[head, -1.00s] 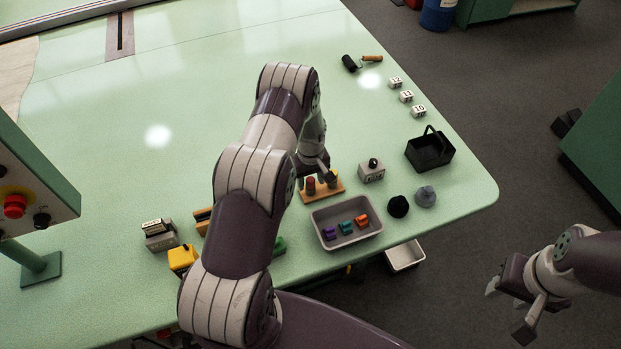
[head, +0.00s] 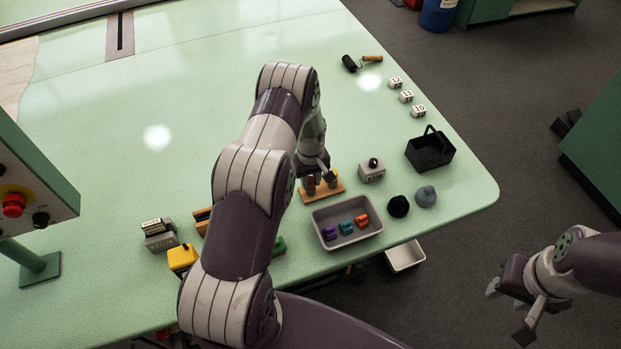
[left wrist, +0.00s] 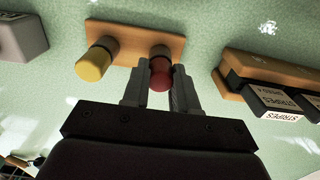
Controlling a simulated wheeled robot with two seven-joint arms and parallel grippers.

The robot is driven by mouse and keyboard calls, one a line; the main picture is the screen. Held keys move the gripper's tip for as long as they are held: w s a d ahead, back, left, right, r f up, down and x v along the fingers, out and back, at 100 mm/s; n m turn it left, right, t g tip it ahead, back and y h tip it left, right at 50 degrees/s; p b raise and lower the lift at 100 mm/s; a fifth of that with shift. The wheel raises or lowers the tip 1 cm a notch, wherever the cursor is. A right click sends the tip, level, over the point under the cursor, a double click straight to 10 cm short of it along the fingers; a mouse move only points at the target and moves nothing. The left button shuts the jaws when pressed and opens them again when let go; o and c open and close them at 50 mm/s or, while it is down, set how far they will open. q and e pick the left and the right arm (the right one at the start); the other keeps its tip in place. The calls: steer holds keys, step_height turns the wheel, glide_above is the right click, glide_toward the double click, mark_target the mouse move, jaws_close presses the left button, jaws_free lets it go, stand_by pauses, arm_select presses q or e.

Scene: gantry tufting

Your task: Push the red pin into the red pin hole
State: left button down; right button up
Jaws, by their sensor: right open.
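The red pin (left wrist: 160,74) stands at the wooden pin board (left wrist: 108,30) beside a yellow pin (left wrist: 92,64). In the head view the red pin (head: 311,185) is partly covered by my left gripper (head: 318,178). In the left wrist view the fingers of my left gripper (left wrist: 160,82) lie close on both sides of the red pin; I cannot tell whether they press on it. The red pin hole is hidden, and how deep the pin sits is unclear. My right gripper (head: 512,312) is open and empty, off the table at the right.
A grey tray (head: 318,218) with purple, teal and orange pieces lies in front of the board. A grey block with a black knob (head: 371,171), a black basket (head: 430,152) and two round knobs (head: 398,206) are to the right. A wooden stripes rack (left wrist: 262,72) is beside the board.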

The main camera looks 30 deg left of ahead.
arm_select(q)
steer(key=c, duration=1.7)
jaws_free()
jaws_close()
steer(key=shift+r+p, duration=1.4)
steer(key=shift+r, duration=0.8)
